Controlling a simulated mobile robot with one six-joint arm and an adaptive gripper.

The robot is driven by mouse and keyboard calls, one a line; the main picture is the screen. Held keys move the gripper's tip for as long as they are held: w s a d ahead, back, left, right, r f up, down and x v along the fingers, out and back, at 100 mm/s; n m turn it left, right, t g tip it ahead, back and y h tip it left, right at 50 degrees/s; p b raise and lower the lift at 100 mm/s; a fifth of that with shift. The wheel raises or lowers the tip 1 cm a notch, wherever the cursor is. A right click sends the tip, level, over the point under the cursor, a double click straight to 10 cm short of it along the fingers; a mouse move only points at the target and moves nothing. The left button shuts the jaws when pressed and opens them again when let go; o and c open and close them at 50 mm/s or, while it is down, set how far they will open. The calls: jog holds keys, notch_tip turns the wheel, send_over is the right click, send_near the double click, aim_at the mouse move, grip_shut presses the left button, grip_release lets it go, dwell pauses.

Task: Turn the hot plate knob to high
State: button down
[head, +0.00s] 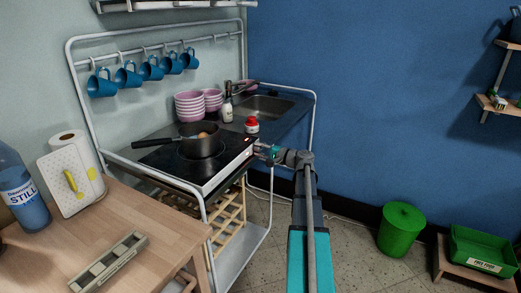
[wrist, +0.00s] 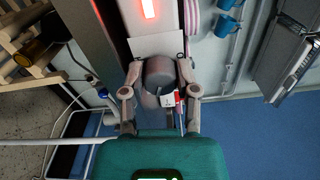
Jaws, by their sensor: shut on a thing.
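The hot plate (head: 222,173) is a black cooktop with a white front panel, set on the kitchen rack. A small red light shows near the panel's right end. My gripper (head: 262,150) is at that right end of the panel. In the wrist view my gripper (wrist: 159,78) is shut on the dark grey round knob (wrist: 158,73), one finger on each side. A red glowing display (wrist: 150,8) is on the white panel beyond the knob. In the head view my gripper hides the knob. The knob's setting marks cannot be read.
A dark pot (head: 199,143) with something brownish inside stands on the hot plate, its handle pointing left. A red-and-white jar (head: 252,125) stands behind the panel's right end. Pink bowls (head: 189,106) and a sink (head: 268,106) lie farther back. A wooden table (head: 140,225) is at left.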

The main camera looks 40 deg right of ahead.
jog(key=m, duration=0.7)
jog(key=shift+s+a+f, duration=0.15)
jog(key=shift+s+a, duration=0.05)
jog(key=shift+s, duration=0.05)
jog(key=m, duration=0.7)
jog(key=shift+c, duration=1.8)
grip_release()
jog(key=shift+w, duration=0.1)
jog(key=shift+d, duration=0.1)
